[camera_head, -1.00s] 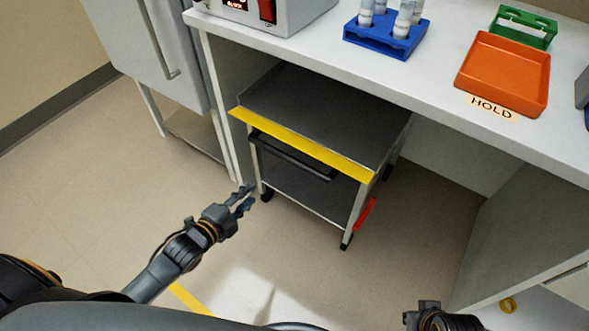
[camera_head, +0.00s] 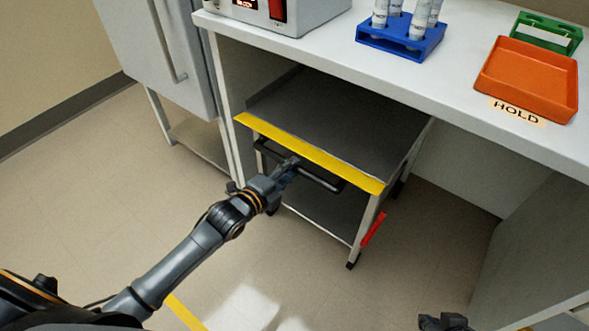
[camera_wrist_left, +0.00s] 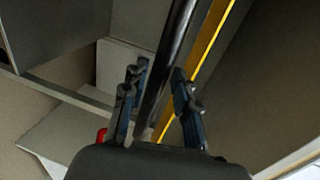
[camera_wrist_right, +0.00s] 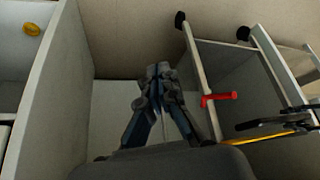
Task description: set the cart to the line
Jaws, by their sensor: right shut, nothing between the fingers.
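The cart (camera_head: 335,120) stands under the bench, with a dark grey top, a yellow front edge (camera_head: 310,152) and a black handle bar (camera_head: 327,184) below it. A red lever (camera_head: 373,229) is on its right front leg. A yellow floor line (camera_head: 187,313) shows at the bottom, nearer me than the cart. My left gripper (camera_head: 291,167) is at the handle. In the left wrist view its open fingers (camera_wrist_left: 160,95) stand on either side of the bar (camera_wrist_left: 166,65). My right gripper (camera_wrist_right: 160,72) is shut and empty, right of the cart; the head view shows only part of it (camera_head: 443,321).
The bench (camera_head: 470,125) overhangs the cart and carries a blue tube rack (camera_head: 400,40), an orange tray (camera_head: 527,78), a green rack (camera_head: 546,33) and a grey instrument (camera_head: 300,15). A side panel (camera_head: 535,250) stands at right. The floor before the cart is clear.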

